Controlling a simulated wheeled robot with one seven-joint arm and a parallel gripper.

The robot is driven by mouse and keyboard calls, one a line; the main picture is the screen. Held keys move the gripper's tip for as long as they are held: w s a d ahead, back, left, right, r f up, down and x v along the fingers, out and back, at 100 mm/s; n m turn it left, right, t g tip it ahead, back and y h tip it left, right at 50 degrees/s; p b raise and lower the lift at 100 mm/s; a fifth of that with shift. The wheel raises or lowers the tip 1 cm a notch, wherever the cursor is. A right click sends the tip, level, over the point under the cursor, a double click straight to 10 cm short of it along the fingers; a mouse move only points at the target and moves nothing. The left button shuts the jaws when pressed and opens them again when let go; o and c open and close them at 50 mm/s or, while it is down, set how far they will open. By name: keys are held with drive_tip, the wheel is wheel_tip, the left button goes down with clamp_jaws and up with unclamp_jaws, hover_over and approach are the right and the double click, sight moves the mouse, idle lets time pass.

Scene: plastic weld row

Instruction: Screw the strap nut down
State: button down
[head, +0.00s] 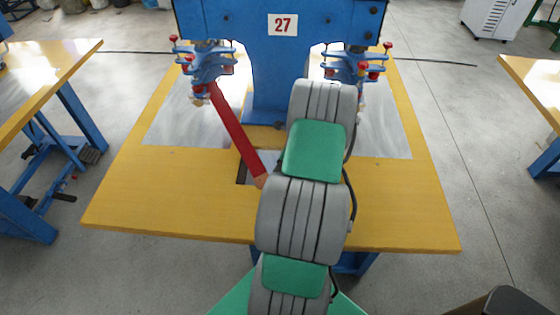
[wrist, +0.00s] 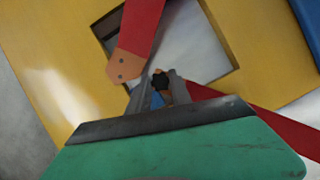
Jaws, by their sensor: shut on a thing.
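A red strap (wrist: 146,28) comes down from the top in the wrist view and ends in a brown tip with two dark holes, just left of the fingers. Another red length (wrist: 270,121) runs off to the right behind my gripper. In the head view the red strap (head: 236,128) slants from the left clamp head to the table opening. My arm hides the gripper there.
The yellow table (head: 150,205) has a square opening and grey metal plates. The blue machine frame (head: 250,85) numbered 27 stands behind, with a left clamp head (head: 207,62) and a right one (head: 362,67). Other tables stand at both sides, with open floor between.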

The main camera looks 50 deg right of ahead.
drive_tip(key=m+p, duration=0.1)
drive_tip(key=m, duration=0.1)
drive_tip(key=m+h, duration=0.1)
drive_tip(key=m, duration=0.1)
drive_tip(key=m+h+p, duration=0.1)
drive_tip(key=shift+a+r+m+p, duration=0.3)
drive_tip(key=shift+r+m+p, duration=0.05)
drive_tip(key=shift+m, duration=0.05)
drive_tip(key=m, duration=0.1)
drive_tip(key=m+h, duration=0.1)
drive_tip(key=m, duration=0.1)
drive_tip(key=m+h, duration=0.1)
drive_tip(key=shift+f, duration=0.3)
drive_tip(key=c, duration=1.2)
unclamp_jaws()
